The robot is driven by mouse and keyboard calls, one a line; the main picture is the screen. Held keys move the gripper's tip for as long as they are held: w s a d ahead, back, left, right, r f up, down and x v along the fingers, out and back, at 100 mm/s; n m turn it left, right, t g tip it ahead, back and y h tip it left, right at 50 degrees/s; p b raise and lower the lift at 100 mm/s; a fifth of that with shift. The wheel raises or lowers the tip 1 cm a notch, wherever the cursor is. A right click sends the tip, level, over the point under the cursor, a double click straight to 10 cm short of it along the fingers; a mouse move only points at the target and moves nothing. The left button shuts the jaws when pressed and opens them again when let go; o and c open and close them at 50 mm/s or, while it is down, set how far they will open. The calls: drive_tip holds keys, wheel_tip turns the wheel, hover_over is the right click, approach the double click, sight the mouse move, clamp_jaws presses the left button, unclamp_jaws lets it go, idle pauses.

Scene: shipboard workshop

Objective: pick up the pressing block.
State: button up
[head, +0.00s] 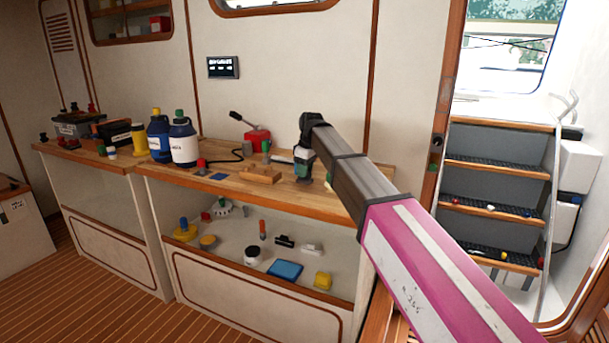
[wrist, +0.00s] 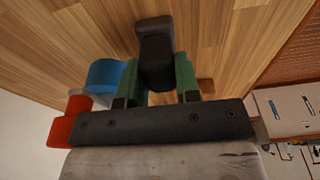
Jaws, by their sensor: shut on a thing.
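My gripper (head: 303,170) is low over the right part of the wooden workbench (head: 215,185). In the wrist view, the green fingers of my gripper (wrist: 158,72) are shut on a dark block, which I take to be the pressing block (wrist: 155,48). Its top is smooth and rounded. The wood surface lies behind it. Whether the block touches the bench or is clear of it, I cannot tell. In the head view my gripper and wrist mostly hide the block.
A wooden block (head: 260,174) lies left of my gripper, with a red box (head: 257,139) behind. A blue cylinder (wrist: 106,75) and a red object (wrist: 70,120) are close by in the wrist view. Bottles (head: 184,140) stand further left. A shelf below holds several small items.

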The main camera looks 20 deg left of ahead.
drive_tip(key=shift+r, duration=0.1)
wheel_tip(320, 180, up, 4)
drive_tip(key=shift+f, duration=0.1)
drive_tip(key=s+a+r, duration=0.3)
drive_tip(key=s+r, duration=0.4)
drive_tip(key=s, duration=0.4)
drive_tip(key=shift+a, duration=0.4)
drive_tip(key=o, duration=0.4)
drive_tip(key=c, duration=0.3)
drive_tip(key=shift+s, duration=0.1)
